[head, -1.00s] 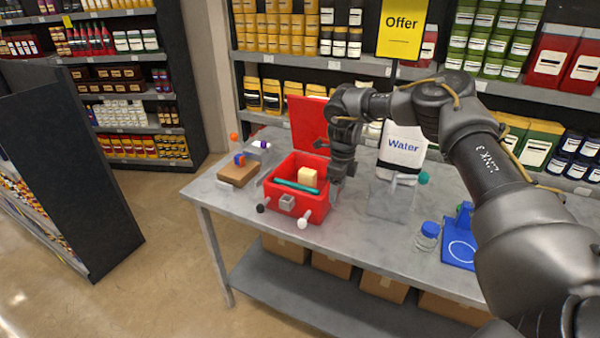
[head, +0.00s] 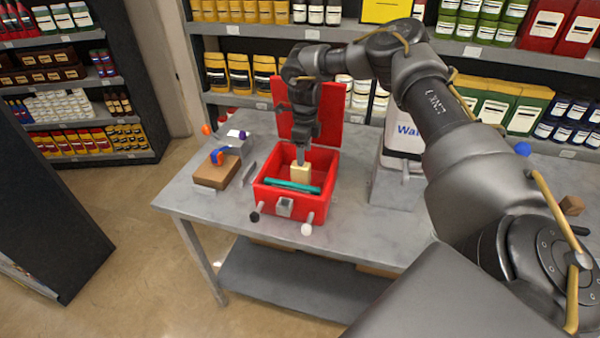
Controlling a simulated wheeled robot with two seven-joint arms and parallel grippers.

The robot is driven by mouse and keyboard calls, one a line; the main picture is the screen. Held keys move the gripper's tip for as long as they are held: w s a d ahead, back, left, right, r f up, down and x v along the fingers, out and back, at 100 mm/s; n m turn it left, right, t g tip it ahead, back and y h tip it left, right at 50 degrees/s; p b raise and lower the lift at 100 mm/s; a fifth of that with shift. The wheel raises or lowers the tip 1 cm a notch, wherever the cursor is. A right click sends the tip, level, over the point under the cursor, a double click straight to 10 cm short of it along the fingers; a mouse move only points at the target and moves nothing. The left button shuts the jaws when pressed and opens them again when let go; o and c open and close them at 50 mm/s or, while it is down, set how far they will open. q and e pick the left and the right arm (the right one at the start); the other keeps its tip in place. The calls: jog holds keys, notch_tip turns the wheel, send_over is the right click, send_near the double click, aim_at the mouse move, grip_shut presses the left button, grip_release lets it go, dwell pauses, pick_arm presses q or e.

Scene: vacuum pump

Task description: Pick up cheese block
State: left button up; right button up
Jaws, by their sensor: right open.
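The cheese block (head: 300,173) is a small pale yellow block inside the open red box (head: 263,195) on the grey table. A teal bar (head: 291,186) lies in front of the block in the box. My right gripper (head: 300,158) points down into the box, directly above or at the top of the cheese block. Its jaws are open; whether the fingers touch the block is too small to tell. My left gripper is not in view.
The box's red lid (head: 340,115) stands up behind it. A brown block (head: 217,171) with a blue piece on it sits to the left. A container labelled water (head: 404,140) stands to the right, partly behind my arm. Table (head: 350,232) is clear in front.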

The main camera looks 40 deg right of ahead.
aim_at(301, 175)
jog(key=shift+w+a+f+p, duration=0.1)
jog(key=shift+w+f+p, duration=0.2)
jog(key=shift+f, duration=0.3)
jog(key=shift+w+a+f+p, duration=0.1)
jog(key=shift+w+f+p, duration=0.2)
jog(key=shift+f, duration=0.25)
jog(key=f, duration=0.1)
jog(key=f+p, duration=0.1)
jog(key=f, duration=0.1)
jog(key=shift+s+a+f+p, duration=0.1)
jog(key=shift+s+f+p, duration=0.05)
jog(key=shift+s+p, duration=0.15)
jog(key=shift+f, duration=0.25)
jog(key=shift+w+f, duration=0.15)
jog(key=shift+f, duration=0.1)
jog(key=shift+r, duration=0.1)
jog(key=c, duration=1)
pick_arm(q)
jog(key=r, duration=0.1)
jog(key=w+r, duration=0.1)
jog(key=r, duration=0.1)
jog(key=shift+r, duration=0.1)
pick_arm(e)
jog(key=shift+c, duration=1.2)
